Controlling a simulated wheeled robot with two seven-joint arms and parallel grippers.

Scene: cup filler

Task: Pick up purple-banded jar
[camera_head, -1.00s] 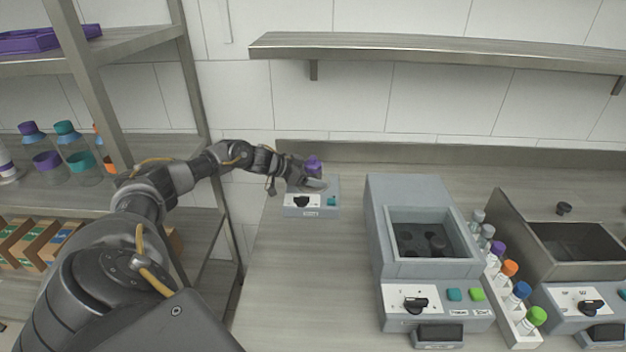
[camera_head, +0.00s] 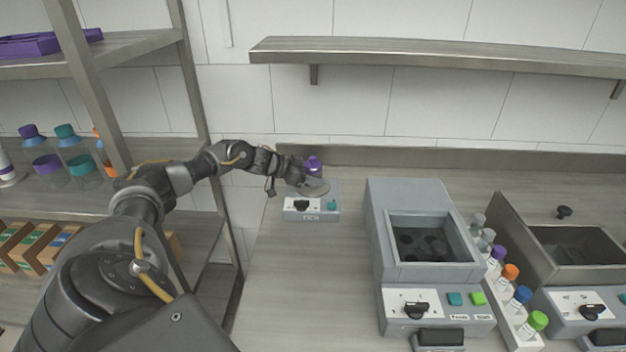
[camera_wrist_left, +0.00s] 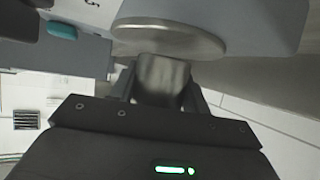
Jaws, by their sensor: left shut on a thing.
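A small jar with a purple top or band (camera_head: 313,164) is at my left gripper (camera_head: 307,177), over the small grey machine (camera_head: 298,215) at the back left of the counter. In the left wrist view, my left gripper (camera_wrist_left: 163,85) is shut on the jar, which shows as a shiny, see-through body (camera_wrist_left: 163,76) between the fingers. The machine's round metal plate (camera_wrist_left: 170,42) is close by it. I cannot tell whether the jar touches the plate. My right gripper is not in view.
A large grey machine with an open well (camera_head: 384,240) stands to the right. A white rack (camera_head: 521,333) of capped tubes is beside it. Shelving (camera_head: 185,85) with bottles is at the left, and a wall shelf (camera_head: 440,53) hangs above. The counter's front left is bare.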

